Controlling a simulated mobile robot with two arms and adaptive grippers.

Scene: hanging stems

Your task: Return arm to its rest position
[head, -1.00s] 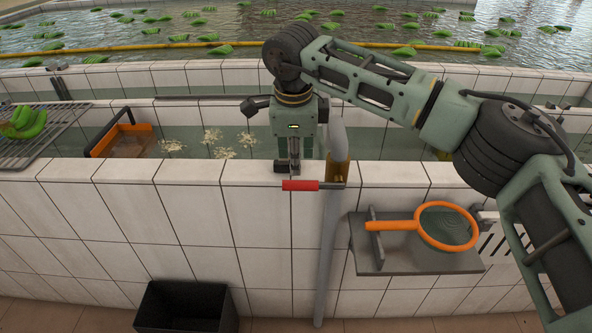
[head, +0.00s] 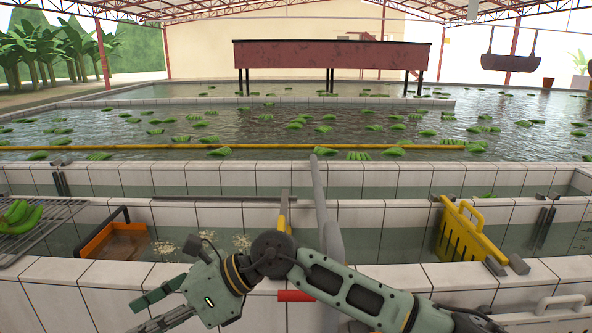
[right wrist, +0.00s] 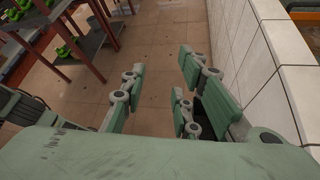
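My right arm (head: 345,285) comes in from the lower right of the head view. Its gripper (head: 152,312) hangs at the lower left, in front of the tiled basin wall, with its fingers pointing down and left. In the right wrist view the gripper (right wrist: 160,85) has its fingers spread wide. Only bare floor shows between them, and it holds nothing. A red handle (head: 295,296) shows behind the arm at the wall, to the right of the gripper and apart from it. My left gripper is not seen in either view.
The tiled wall (right wrist: 250,60) runs close to the right of the gripper. A red table frame (right wrist: 85,35) with green bananas stands at the upper left. Open brown floor (right wrist: 155,50) lies between. A yellow slotted gate (head: 465,232) and grey pipe (head: 334,245) stand at the basin.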

